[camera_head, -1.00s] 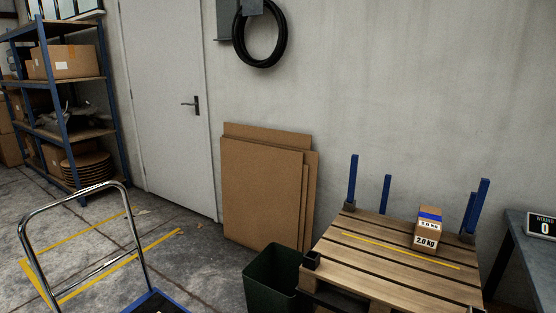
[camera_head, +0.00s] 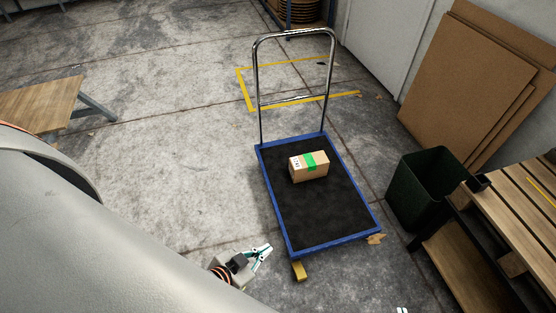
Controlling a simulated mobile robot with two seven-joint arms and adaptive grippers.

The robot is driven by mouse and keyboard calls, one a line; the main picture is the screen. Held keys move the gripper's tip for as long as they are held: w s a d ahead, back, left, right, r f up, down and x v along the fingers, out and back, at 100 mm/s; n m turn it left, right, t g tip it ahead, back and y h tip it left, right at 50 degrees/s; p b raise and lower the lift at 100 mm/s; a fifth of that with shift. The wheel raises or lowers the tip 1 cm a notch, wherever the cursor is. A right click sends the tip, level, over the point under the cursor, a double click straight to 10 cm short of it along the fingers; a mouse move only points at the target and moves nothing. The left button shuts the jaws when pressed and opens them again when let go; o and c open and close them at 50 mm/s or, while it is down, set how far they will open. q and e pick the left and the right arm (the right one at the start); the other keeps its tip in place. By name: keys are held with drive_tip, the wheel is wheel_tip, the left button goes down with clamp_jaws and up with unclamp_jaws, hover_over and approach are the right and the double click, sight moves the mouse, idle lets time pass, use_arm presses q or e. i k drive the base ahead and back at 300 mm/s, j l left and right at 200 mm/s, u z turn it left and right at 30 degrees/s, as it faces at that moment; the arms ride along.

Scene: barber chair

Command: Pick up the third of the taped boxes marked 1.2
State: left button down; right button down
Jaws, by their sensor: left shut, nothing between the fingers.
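A cardboard box (camera_head: 309,167) with a band of green tape lies on the black deck of a blue-framed platform cart (camera_head: 318,243). A white label shows on its left end, but the writing is too small to read. My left gripper (camera_head: 264,252) is shut and empty, low in the view, left of the cart's near left corner and well apart from the box. A small pale tip at the bottom edge, right of centre, may be part of my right gripper (camera_head: 402,310); its fingers cannot be made out.
The cart's chrome handle (camera_head: 294,35) rises at its far end. A dark green bin (camera_head: 425,190) and a wooden pallet stand (camera_head: 530,205) are to the right. Cardboard sheets (camera_head: 470,85) lean on the wall. A wooden bench (camera_head: 45,100) is at left. Floor left of the cart is clear.

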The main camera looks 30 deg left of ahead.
sight(310, 166)
drive_tip(key=u, duration=0.6)
drive_tip(key=i+j+z, duration=0.1)
drive_tip(key=z, duration=0.3)
drive_tip(key=j+z, duration=0.25)
drive_tip(key=z, duration=0.15)
drive_tip(key=j+z, duration=0.2)
drive_tip(key=z, duration=0.15)
drive_tip(key=j+z, duration=0.5)
drive_tip(key=j, duration=0.95)
drive_tip(key=k+j+z, duration=0.1)
drive_tip(key=j, duration=1.3)
drive_tip(key=i+j, duration=0.1)
drive_tip(key=i, duration=0.25)
